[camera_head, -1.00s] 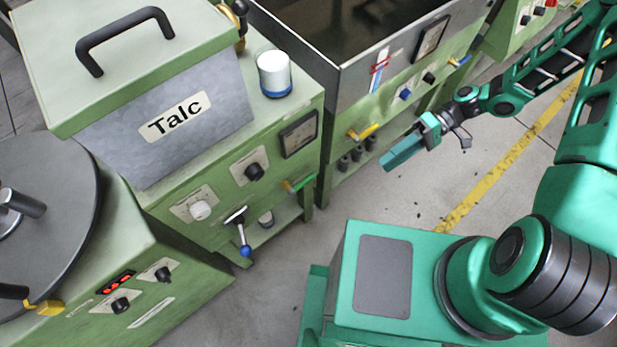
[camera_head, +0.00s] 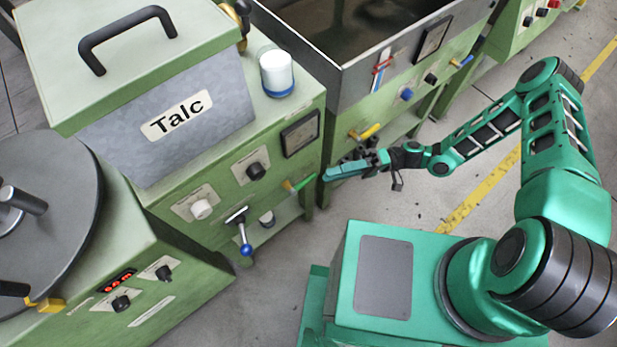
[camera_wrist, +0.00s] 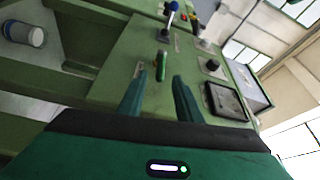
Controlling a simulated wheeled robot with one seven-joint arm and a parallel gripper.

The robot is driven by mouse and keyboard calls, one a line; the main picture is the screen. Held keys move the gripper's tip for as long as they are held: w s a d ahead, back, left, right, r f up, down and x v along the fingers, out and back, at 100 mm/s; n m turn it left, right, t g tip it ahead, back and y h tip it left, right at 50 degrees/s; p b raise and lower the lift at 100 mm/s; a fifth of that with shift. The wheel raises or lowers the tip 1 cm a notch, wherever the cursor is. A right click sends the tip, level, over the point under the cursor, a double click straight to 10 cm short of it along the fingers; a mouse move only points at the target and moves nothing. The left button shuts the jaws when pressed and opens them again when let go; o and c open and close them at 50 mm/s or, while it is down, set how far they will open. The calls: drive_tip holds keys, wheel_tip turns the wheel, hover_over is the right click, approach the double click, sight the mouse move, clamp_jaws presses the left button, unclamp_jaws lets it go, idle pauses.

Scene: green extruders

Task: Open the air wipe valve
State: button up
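A small valve with a green handle (camera_head: 303,183) sits on the front panel of the Talc machine, below the gauge. In the wrist view the green handle (camera_wrist: 161,68) is between and beyond my two fingers, pointing toward me. No readable label shows which valve is the air wipe valve. A yellow-handled valve (camera_head: 369,131) is on the tank's panel, and a blue-tipped lever (camera_head: 243,236) hangs below the Talc panel; its blue tip also shows in the wrist view (camera_wrist: 173,6). My gripper (camera_head: 328,173) is open and empty, just right of the green handle, apparently not touching it.
The Talc panel has a gauge (camera_head: 300,134), a black knob (camera_head: 256,171) and a white knob (camera_head: 201,209). A white jar (camera_head: 277,73) stands on top. The open tank (camera_head: 345,80) is to the right. The floor (camera_head: 440,190) between the machines and my base is clear.

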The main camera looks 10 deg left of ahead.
sight(308, 179)
drive_tip(key=x, duration=0.8)
drive_tip(key=shift+s+a, duration=0.15)
drive_tip(key=shift+c, duration=0.4)
clamp_jaws()
